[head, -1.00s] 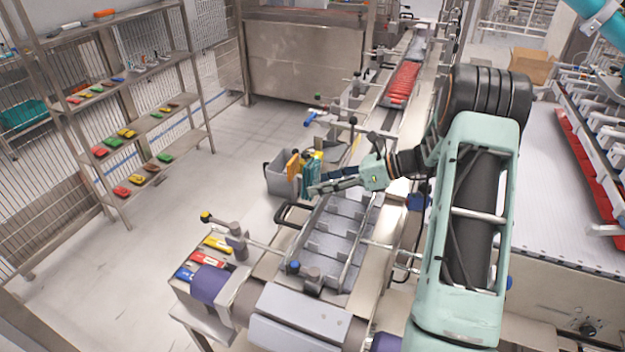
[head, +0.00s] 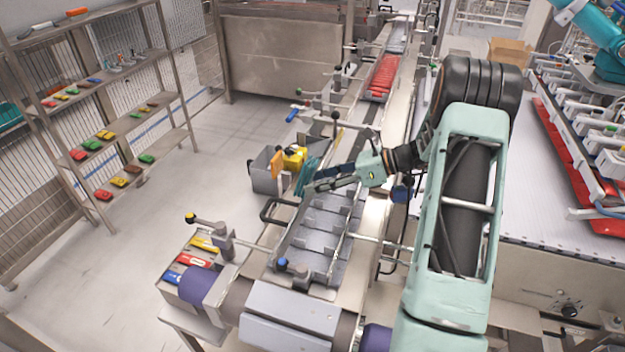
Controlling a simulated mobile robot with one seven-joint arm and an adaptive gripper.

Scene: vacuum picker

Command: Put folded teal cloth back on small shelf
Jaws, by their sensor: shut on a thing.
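My gripper (head: 322,184) is in the head view, at the middle, above the left side of the conveyor. It is shut on the folded teal cloth (head: 305,175), which hangs just left of the fingertips, beside the grey bin. The fingers partly hide the cloth's lower end. A metal rack with several shelves (head: 128,107) stands at the far left, holding small coloured items. A low stand (head: 172,292) at the lower left holds yellow, red and blue items. I cannot tell which of these is the small shelf.
The grey bin (head: 262,180) holds orange and yellow items (head: 294,157) left of my gripper. The conveyor with grey compartments (head: 318,230) runs beneath it. A rod with a black knob (head: 335,117) stands close behind. The floor (head: 110,255) between rack and conveyor is clear.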

